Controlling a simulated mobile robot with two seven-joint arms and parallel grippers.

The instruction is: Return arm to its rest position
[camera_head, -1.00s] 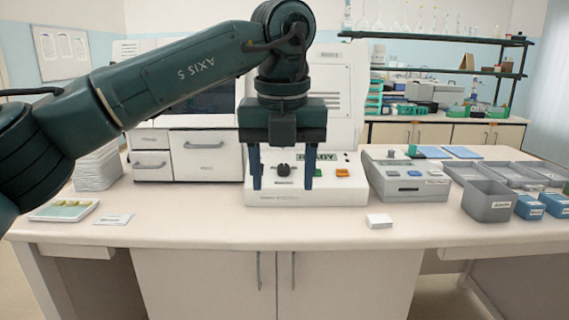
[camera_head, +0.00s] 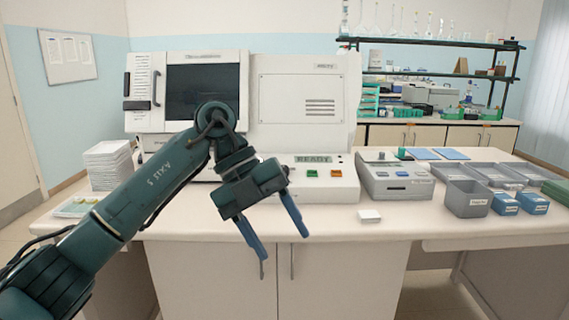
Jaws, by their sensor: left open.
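The fingertips show in front of the bench's front edge and cabinet doors. The fingers are apart with nothing between them. My right gripper is not in view.
A white staining machine (camera_head: 305,95) with a READY display stands behind the arm on the bench (camera_head: 330,226). To the right are a grey device (camera_head: 397,182), a grey bin (camera_head: 467,199) and blue boxes (camera_head: 533,203). A small white block (camera_head: 370,216) lies near the front edge.

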